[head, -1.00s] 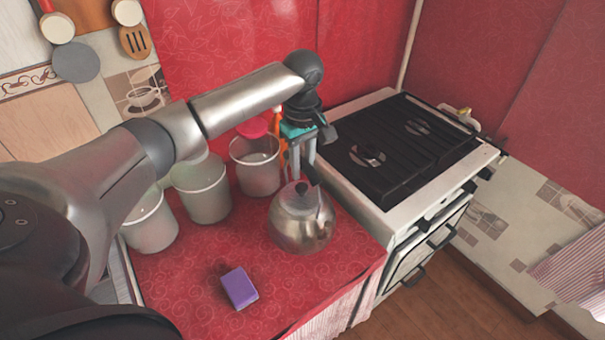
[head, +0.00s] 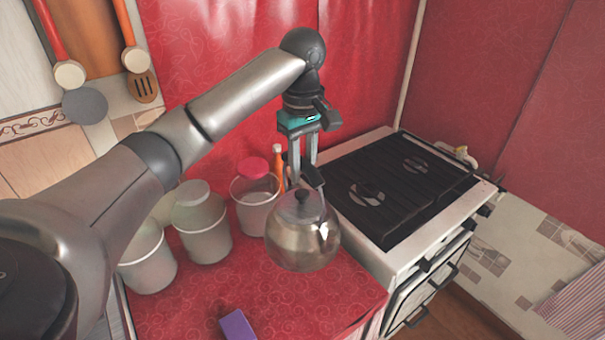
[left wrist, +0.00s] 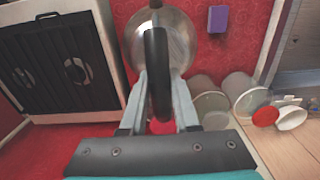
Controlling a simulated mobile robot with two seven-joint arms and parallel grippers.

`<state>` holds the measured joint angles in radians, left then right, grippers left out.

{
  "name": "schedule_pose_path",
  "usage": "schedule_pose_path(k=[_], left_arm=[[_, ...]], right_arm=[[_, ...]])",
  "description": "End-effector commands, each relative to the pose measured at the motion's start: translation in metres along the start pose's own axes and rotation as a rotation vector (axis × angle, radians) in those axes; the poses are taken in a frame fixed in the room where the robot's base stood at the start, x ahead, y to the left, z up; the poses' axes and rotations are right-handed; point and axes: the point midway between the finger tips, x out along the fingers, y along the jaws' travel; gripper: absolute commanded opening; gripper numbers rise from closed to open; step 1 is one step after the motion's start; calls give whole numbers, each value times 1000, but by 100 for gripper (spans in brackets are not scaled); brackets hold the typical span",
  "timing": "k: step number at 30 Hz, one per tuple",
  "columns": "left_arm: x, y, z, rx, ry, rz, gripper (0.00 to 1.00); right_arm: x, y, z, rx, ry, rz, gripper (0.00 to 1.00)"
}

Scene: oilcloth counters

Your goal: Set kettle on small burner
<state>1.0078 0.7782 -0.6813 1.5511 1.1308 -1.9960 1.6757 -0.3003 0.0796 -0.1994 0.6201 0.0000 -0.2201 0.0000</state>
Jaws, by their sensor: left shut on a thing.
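The kettle (head: 304,240) is shiny metal with a dark lid knob and a black handle. My left gripper (head: 308,178) is shut on the kettle's handle and holds the kettle upright, apparently above the red counter. In the left wrist view, the handle (left wrist: 157,75) runs between the fingers, with the kettle body (left wrist: 175,30) beyond. The stove (head: 400,190) stands right of the kettle, with a black grate and two round burners: a nearer one (head: 366,194) and a farther one (head: 416,165). My right gripper is not in view.
Several pale canisters (head: 202,225) stand left of the kettle on the red counter (head: 190,300). A purple sponge (head: 237,326) lies near the front. An orange bottle (head: 278,160) stands behind the gripper. The stove top is clear.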

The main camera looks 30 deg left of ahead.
Motion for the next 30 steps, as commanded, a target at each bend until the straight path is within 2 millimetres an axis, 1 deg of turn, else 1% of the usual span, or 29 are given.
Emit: schedule_pose_path(k=[1,9,14,17,20,23,30], left_arm=[[-8,1,-1,-2,3,7,0],[-19,0,-1,-2,2,5,0],[-21,0,-1,1,2,4,0],[-18,0,2,25,5,6,0],[-9,1,12,92,11,12,0],[6,0,26,203,21,19,0],[52,-11,75,563,37,25,0]], right_arm=[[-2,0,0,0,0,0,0],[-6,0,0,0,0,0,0],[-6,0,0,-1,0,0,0],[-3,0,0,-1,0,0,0],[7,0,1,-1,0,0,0],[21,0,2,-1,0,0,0],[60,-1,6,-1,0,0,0]])
